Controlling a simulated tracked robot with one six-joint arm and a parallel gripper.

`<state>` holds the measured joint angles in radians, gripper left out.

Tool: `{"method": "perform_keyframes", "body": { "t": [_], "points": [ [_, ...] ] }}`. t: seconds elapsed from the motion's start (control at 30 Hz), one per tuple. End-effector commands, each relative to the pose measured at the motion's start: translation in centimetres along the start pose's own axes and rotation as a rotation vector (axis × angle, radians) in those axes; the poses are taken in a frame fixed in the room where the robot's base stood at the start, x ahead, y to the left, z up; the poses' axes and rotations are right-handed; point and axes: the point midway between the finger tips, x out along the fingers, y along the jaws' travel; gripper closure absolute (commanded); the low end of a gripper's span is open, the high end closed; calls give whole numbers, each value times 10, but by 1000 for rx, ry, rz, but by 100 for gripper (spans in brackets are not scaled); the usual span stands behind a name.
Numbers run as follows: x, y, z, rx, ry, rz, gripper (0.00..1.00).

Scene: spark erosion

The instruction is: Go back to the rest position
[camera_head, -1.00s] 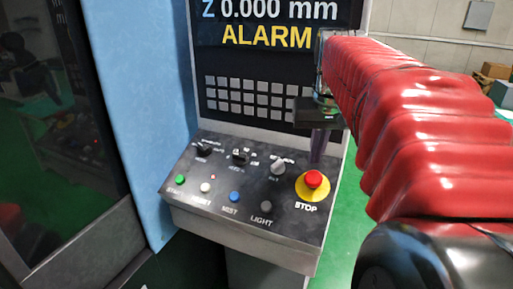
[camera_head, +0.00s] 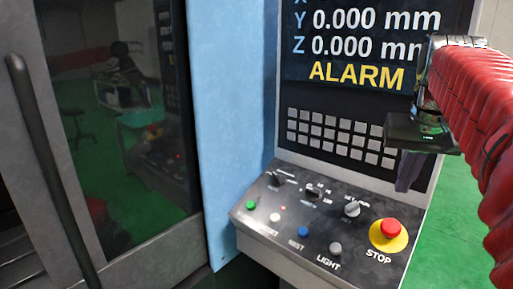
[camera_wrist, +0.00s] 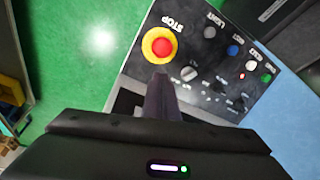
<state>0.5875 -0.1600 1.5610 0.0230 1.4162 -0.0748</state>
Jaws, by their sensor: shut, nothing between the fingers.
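My gripper (camera_head: 407,172) hangs from my red-sleeved arm at the right of the head view, in front of the keypad's right edge and above the control panel (camera_head: 262,217). Its fingers are shut with nothing between them. In the wrist view the shut fingers (camera_wrist: 161,80) point toward the panel, close below the red stop button (camera_wrist: 159,46) in the picture. The stop button, on its yellow ring, also shows in the head view (camera_head: 390,228), apart from the gripper.
The screen (camera_head: 350,45) reads ALARM above a keypad (camera_head: 333,137). The panel carries several knobs and coloured buttons. A light blue machine wall (camera_head: 232,120) and a dark door window with a handle (camera_head: 50,165) stand left. Green floor (camera_head: 450,240) shows at right.

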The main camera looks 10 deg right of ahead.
Motion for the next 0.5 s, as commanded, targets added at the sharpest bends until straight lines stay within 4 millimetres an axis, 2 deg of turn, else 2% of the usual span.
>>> {"method": "perform_keyframes", "body": {
  "t": [0.13, 0.27, 0.5],
  "points": [
    [2, -11, 8, -20, 7, -7, 100],
    [10, -35, 27, -66, 21, -22, 100],
    [36, -89, 85, -185, 62, -67, 100]
  ]
}}
